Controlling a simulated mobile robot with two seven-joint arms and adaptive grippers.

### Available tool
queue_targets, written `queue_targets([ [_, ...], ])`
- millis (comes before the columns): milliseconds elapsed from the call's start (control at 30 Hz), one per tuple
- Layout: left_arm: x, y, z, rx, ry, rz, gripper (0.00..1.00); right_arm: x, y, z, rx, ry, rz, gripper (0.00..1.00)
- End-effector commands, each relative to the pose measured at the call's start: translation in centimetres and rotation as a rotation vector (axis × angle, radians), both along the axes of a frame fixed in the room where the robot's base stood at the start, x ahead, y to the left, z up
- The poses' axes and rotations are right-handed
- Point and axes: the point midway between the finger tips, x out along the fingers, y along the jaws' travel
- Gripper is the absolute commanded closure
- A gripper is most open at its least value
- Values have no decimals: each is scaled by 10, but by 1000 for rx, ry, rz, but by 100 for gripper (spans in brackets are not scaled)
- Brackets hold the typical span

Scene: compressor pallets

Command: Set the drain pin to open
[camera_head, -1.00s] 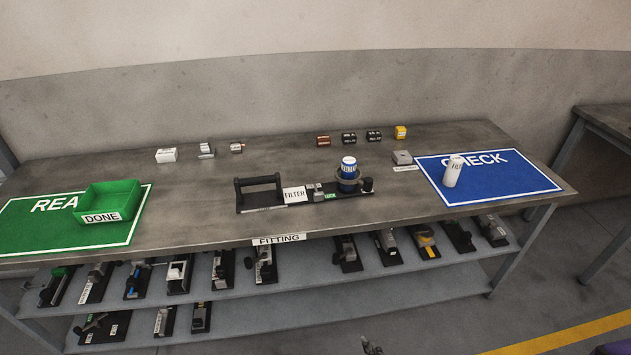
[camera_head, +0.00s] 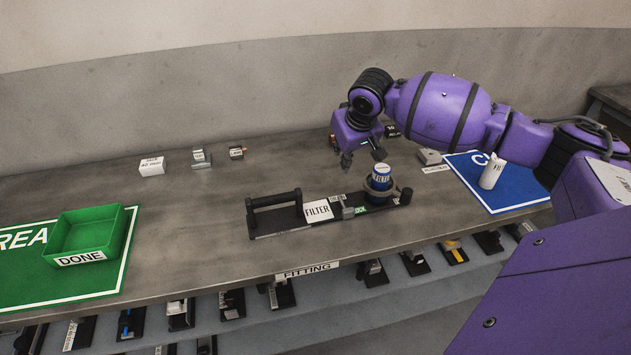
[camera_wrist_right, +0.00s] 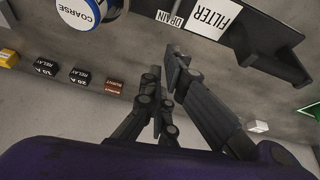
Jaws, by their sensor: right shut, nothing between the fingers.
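The dark filter pallet (camera_head: 285,231) lies on the table with a black handle at its left end and a white FILTER label (camera_head: 317,210). My left gripper is out of view.
A green DONE bin (camera_head: 92,238) stands on the green mat at left. A white cylinder (camera_head: 492,174) stands on the blue mat at right. Relays (camera_wrist_right: 79,76) and a burnt part (camera_wrist_right: 113,86) line the table's back.

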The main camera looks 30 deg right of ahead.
Motion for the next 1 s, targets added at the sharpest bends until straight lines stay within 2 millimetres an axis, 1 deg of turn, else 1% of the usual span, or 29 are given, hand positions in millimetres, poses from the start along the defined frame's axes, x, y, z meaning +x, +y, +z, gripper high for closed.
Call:
queue_targets([
  [33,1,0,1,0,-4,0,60,-9,1,-5,21,40,-38,100],
  [100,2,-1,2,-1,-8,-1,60,-17,0,-8,34,73,-83,100],
  [167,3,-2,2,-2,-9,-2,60,-18,-1,-10,36,78,-102,100],
  [267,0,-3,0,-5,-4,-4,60,-15,0,-19,40,76,-107,100],
  [367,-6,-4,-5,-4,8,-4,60,-10,-1,-35,40,77,-105,100],
  [500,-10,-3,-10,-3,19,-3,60,-1,-3,-64,39,79,-104,100],
  [733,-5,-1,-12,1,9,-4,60,15,-6,-109,38,76,-102,100],
  [767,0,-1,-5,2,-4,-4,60,7,-5,-103,36,74,-100,100],
  [800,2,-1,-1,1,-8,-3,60,1,-4,-99,35,70,-100,100],
  [900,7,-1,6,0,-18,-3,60,-11,-1,-98,37,68,-99,100],
  [1000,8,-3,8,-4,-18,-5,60,-19,1,-99,36,68,-100,100],
])
